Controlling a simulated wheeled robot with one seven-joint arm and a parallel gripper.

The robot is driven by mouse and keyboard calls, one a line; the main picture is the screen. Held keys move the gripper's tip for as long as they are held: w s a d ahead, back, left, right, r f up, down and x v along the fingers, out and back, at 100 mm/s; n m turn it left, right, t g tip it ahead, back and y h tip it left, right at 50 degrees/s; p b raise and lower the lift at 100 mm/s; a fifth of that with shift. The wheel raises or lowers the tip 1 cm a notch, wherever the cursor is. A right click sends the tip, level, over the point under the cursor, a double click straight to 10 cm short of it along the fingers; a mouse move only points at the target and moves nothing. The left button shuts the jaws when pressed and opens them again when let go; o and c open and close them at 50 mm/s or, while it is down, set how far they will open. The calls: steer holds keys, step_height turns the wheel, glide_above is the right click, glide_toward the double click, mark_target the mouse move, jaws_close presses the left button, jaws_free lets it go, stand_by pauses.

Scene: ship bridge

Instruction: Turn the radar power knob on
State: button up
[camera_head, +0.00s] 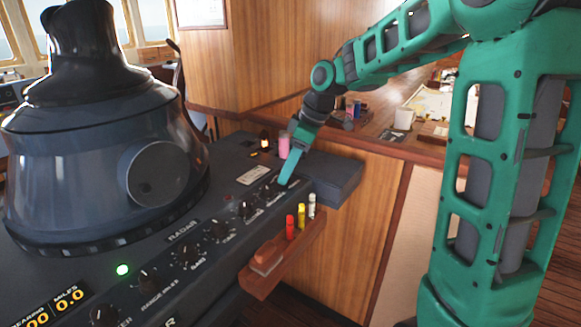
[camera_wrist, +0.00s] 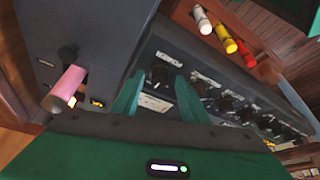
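The radar power knob (camera_wrist: 163,76) is a small black knob beside the word POWER on the dark console panel. In the wrist view it shows between the tips of my two green fingers. My gripper (camera_wrist: 161,80) is open, with a finger on each side of the knob in the picture. I cannot tell whether the fingers touch it or stop short. In the head view my gripper (camera_head: 284,177) points down at the far right end of the knob row, by the power knob (camera_head: 271,188). The knob's pointer direction is too small to read.
More black knobs (camera_head: 188,254) run along the panel, with a lit green lamp (camera_head: 122,269). A wooden holder (camera_head: 262,272) with red, yellow and white markers juts from the front edge. A pink cylinder (camera_head: 284,147) stands behind my gripper. The large radar hood (camera_head: 105,150) fills the left.

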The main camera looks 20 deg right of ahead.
jaws_close()
steer(key=shift+m, duration=0.3)
steer(key=m, duration=0.2)
steer(key=m+t+h, duration=0.1)
steer(key=m, duration=0.1)
steer(key=shift+s+a, duration=0.15)
steer(key=shift+a+m+t+h, duration=0.15)
steer(key=shift+m+h, duration=0.3)
steer(key=shift+m, duration=0.65)
steer(key=shift+d+m+t+h, duration=0.1)
steer(key=shift+m+t+h, duration=0.25)
steer(key=shift+m, duration=0.75)
steer(key=shift+o, duration=0.6)
jaws_free()
